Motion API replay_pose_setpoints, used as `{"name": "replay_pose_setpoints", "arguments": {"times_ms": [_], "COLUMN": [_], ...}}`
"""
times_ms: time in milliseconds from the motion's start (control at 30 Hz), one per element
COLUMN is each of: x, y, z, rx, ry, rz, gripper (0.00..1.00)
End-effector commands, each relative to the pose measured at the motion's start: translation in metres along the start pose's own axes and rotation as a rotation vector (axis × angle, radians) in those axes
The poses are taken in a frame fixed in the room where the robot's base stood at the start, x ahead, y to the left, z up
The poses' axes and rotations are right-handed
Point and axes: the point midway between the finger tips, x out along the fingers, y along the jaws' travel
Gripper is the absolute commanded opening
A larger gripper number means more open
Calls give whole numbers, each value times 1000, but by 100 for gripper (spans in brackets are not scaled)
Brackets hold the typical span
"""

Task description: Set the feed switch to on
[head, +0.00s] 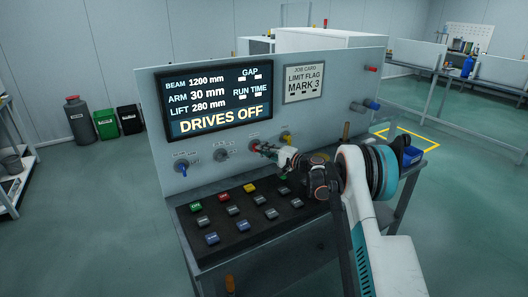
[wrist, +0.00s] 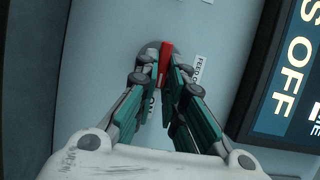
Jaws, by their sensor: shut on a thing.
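The feed switch has a red lever (wrist: 166,58) on a round grey base, seen in the wrist view beside a white label (wrist: 200,68) that begins "FEED O", its rest hidden by a finger. My gripper (wrist: 164,80) is closed on the red lever, one finger on each side. The lever runs nearly upright in the wrist view, and the fingers hide its lower part. I cannot tell which setting it is in. In the head view my gripper (head: 264,149) is at the panel front below the display, covering most of the switch.
The grey panel (head: 320,120) carries a display (head: 215,98) reading "DRIVES OFF". A blue-handled switch (head: 183,169), a grey knob (head: 222,155) and a yellow-handled switch (head: 287,138) sit in the same row. A black button deck (head: 240,240) lies under my gripper.

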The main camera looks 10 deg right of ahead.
Motion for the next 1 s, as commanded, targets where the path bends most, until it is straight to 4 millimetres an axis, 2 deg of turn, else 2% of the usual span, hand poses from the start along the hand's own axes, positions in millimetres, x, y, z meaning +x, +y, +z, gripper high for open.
{"name": "replay_pose_setpoints", "arguments": {"times_ms": [667,700,767,1000], "x": [-1,-1,-1,0], "y": [2,2,2,2], "z": [0,0,0,0], "rx": [51,50,50,50], "ry": [0,0,0,0], "rz": [-20,-19,-20,-20], "gripper": [0,19,30,30]}}
